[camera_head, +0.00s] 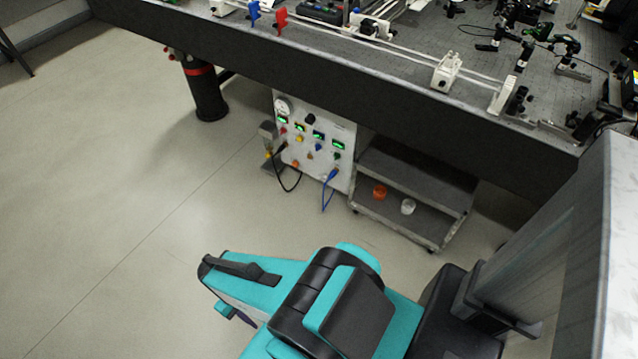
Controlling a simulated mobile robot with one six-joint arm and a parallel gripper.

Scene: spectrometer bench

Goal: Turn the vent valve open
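A blue handle (253,13) and a red handle (281,18) stand upright near the bench's front edge at the top of the view. A white control panel (345,173) under the bench carries a round gauge (284,106), a black knob (310,118), several green displays and small coloured knobs. No readable label shows which of these is the vent valve, and I cannot tell its position. My teal and black arm is folded across the lower middle, apart from the panel and bench. I cannot make out my gripper's fingers.
The dark optical bench (420,122) overhangs the panel. A grey cart (408,172) right of the panel holds an orange container (379,192) and a clear one (407,206). A black cable and a blue cable (328,190) hang from the panel. Open floor (110,220) lies at left.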

